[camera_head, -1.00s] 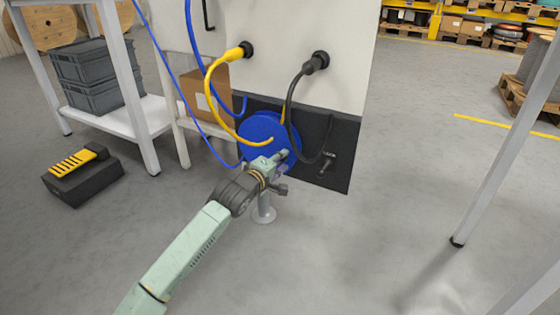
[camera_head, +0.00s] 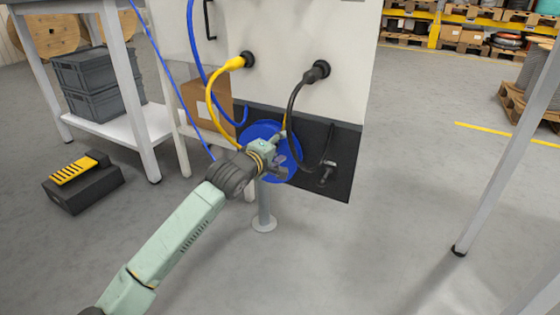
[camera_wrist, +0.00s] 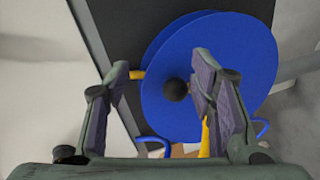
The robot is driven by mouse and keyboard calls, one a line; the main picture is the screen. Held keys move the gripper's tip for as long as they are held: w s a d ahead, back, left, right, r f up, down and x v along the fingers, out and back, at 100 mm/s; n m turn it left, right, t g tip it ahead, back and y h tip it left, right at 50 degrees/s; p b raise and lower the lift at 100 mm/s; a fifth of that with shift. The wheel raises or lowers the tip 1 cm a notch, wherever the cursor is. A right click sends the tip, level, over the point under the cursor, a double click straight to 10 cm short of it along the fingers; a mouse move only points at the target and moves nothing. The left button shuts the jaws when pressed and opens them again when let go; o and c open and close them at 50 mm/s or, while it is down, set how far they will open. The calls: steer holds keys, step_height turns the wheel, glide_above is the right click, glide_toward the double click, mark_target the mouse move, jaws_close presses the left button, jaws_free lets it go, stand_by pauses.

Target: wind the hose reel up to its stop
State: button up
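The blue hose reel (camera_head: 258,132) is mounted low on the dark lower panel of the white cabinet, partly hidden by my arm in the head view. In the wrist view the reel's blue disc (camera_wrist: 245,55) fills the middle and right, with a round black knob (camera_wrist: 176,89) on its face. My gripper (camera_head: 281,148) is in front of the reel. In the wrist view my gripper (camera_wrist: 162,85) is open, its two fingers wide apart. The knob appears between them, closer to the right finger; contact cannot be told.
A yellow cable (camera_head: 210,105) and a black cable (camera_head: 290,110) hang from cabinet sockets close to my gripper. A grey post (camera_head: 264,208) stands below the reel. A shelf with grey crates (camera_head: 100,92) is left. Floor at right is clear up to a table leg (camera_head: 490,160).

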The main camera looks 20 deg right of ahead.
steer(key=r, duration=0.2)
steer(key=shift+s+d+r, duration=0.25)
steer(key=shift+d+r, duration=0.05)
steer(key=shift+c, duration=0.3)
